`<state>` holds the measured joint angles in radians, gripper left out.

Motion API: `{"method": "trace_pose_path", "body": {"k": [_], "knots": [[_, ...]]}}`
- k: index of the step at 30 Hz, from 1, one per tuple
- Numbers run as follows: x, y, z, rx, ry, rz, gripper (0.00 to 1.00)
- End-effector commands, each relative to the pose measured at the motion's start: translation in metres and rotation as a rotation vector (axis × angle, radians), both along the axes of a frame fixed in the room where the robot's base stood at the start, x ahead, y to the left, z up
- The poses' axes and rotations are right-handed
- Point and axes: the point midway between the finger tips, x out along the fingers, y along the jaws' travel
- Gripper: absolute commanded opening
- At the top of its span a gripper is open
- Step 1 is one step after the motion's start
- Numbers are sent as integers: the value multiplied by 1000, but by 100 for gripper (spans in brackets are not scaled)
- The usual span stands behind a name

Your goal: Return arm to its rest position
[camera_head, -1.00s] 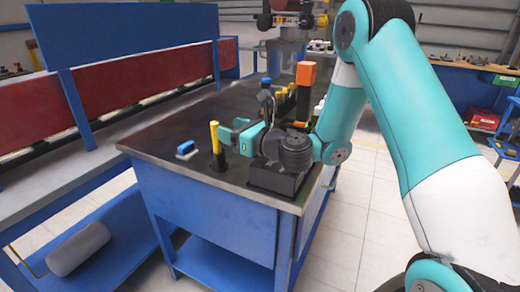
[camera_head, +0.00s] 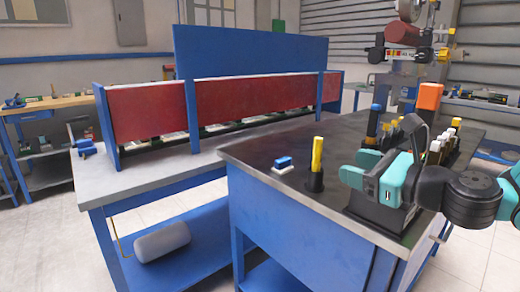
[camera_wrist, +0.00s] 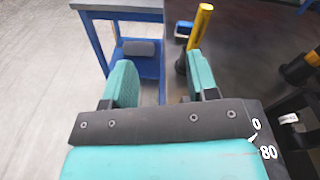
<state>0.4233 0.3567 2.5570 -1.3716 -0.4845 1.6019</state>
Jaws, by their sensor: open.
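My gripper (camera_head: 358,167) is over the near part of the dark-topped table (camera_head: 262,147), pointing left in the head view. It is open, with its two teal fingers apart. In the wrist view my gripper (camera_wrist: 161,80) has nothing between its fingers. A yellow rod (camera_head: 317,155) stands upright in a black holder just left of the fingers, apparently apart from them. In the wrist view the yellow rod (camera_wrist: 200,27) shows beyond the right finger. My arm enters the head view at the right edge; most of it is out of frame.
A small blue-and-white block (camera_head: 283,165) lies left of the rod. A black block (camera_head: 382,208) sits under my gripper, and an orange-topped post (camera_head: 429,97) and several holders stand behind it. A grey bench (camera_head: 140,182) with a blue-and-red panel is at left. Floor is clear at bottom left.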

Motion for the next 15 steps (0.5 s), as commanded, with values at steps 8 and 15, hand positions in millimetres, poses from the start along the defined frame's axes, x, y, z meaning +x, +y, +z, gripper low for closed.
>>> {"method": "trace_pose_path", "body": {"k": [8, 15], "knots": [[-124, 113, -34, -1040, -577, 883, 53], [-198, 99, -51, -1485, -1029, 1492, 53]]}}
